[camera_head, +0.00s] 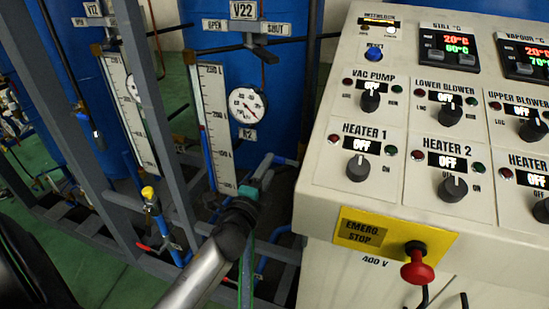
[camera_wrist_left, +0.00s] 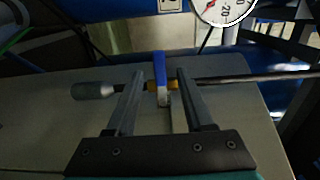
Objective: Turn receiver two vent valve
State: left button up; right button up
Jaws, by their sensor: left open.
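My left gripper (camera_head: 264,168) reaches up from the bottom of the head view, below the round gauge and beside the panel. In the left wrist view its two fingers (camera_wrist_left: 159,82) are apart. A blue valve lever (camera_wrist_left: 159,68) with a brass body stands upright between them on a dark horizontal rod; contact with the fingers cannot be told. In the head view a plate marked V22 (camera_head: 243,11), with OPEN and SHUT plates below, is on the blue vessel (camera_head: 285,75). I cannot tell whether the blue lever belongs to V22. My right gripper is not in view.
The control panel (camera_head: 400,205) with knobs and a red emergency stop (camera_head: 417,270) fills the right. A pressure gauge (camera_head: 248,105), a scaled level plate (camera_head: 213,130) and grey frame posts (camera_head: 150,90) stand close to my left arm. Green floor (camera_head: 85,265) shows at lower left.

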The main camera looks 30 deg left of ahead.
aim_at(275, 159)
pick_arm(q)
jog(key=shift+x, duration=2.45)
grip_shut()
